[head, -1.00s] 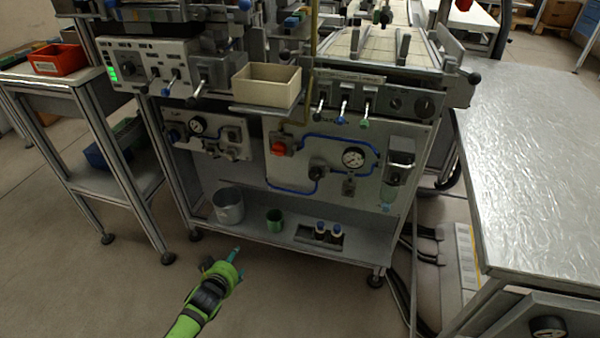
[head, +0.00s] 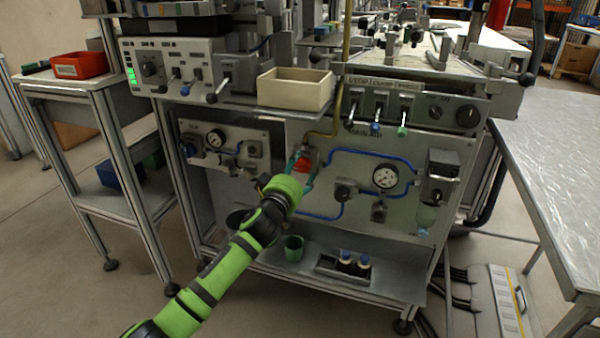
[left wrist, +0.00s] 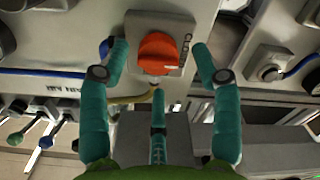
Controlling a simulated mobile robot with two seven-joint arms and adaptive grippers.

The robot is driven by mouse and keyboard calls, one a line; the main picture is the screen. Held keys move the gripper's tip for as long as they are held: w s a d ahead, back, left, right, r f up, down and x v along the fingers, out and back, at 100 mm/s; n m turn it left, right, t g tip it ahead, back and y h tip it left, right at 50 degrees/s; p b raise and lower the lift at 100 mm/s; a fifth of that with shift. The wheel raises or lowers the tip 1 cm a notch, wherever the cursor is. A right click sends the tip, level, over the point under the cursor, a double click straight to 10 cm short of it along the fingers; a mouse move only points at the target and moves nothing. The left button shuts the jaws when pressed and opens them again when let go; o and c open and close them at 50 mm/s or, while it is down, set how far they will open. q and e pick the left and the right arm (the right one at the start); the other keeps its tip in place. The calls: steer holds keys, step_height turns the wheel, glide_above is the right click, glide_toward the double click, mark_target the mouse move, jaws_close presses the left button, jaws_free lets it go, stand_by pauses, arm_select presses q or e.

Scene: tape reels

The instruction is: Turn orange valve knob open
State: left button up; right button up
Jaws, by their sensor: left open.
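The orange valve knob (head: 302,164) sits on a grey mount on the machine's front panel, with blue tubing beside it. In the left wrist view the knob (left wrist: 157,54) is round, with a pale mark, beside lettering that seems to read "CLOSE". My left gripper (head: 302,170) is in front of the knob in the head view, partly covering it. In the left wrist view its teal fingers (left wrist: 158,62) are open, one on each side of the knob, with visible gaps; a third teal finger is below. Whether any finger touches it I cannot tell. My right gripper is not in view.
A pressure gauge (head: 385,176) and blue tubing are right of the knob. A beige bin (head: 295,89) stands on the ledge above. A green cup (head: 293,247) and a tray with small bottles (head: 343,267) are on the lower shelf. A metal table (head: 555,150) stands at right.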

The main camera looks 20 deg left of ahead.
arm_select(q)
steer(key=shift+w, duration=0.65)
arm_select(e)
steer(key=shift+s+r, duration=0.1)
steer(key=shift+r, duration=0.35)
arm_select(q)
steer(key=c, duration=1.1)
steer(key=shift+r, duration=0.1)
